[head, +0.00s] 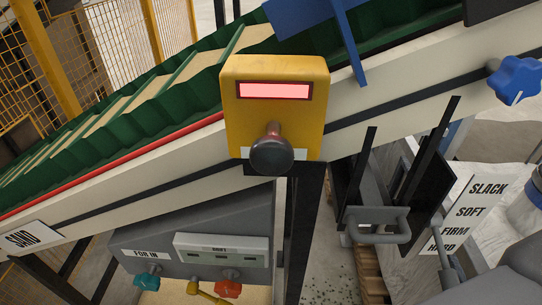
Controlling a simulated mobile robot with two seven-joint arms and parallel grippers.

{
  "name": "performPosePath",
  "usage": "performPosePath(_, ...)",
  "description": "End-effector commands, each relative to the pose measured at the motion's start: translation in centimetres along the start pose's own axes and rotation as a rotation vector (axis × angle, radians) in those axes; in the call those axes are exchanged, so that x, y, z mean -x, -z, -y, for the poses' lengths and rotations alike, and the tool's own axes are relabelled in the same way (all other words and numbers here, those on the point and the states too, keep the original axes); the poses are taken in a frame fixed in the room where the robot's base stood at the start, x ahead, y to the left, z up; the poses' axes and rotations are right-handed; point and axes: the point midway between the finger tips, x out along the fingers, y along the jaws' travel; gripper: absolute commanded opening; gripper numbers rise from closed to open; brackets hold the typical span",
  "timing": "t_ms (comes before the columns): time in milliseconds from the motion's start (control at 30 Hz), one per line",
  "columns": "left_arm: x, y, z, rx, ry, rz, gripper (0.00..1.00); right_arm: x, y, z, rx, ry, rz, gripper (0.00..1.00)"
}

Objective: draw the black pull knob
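The black pull knob (272,156) sticks out from the lower front of a yellow box (310,125) near the middle of the head view. It has a round, dark end on a short stem, and the end hangs over the box's lower edge. A lit pinkish-red display (275,90) is set in the box above the knob. No gripper can be made out clearly, and nothing is seen touching the knob.
The box sits on a sloping conveyor's pale side rail (150,166). A grey control panel (195,235) hangs below left. A blue star knob (516,80) is at right. Black uprights and a grey handle (385,235) stand beside a SLACK-to-HARD sign (468,215).

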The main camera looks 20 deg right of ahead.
Motion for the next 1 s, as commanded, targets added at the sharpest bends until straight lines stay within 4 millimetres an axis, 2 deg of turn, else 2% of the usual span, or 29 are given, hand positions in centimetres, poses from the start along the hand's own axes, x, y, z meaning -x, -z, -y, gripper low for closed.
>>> performPosePath(200, 0.00, 0.01, 0.00, 0.000, 0.000, 0.000, 0.17, 0.01, -0.01, 0.00, 0.000, 0.000, 0.000, 0.17)
performPosePath(367, 0.01, 0.01, 0.00, 0.000, 0.000, 0.000, 0.17, 0.01, -0.01, -0.01, 0.000, 0.000, 0.000, 0.00)
performPosePath(1000, 0.01, 0.02, 0.00, 0.000, 0.000, 0.000, 0.17, 0.06, -0.09, -0.28, 0.012, 0.001, 0.002, 0.00)
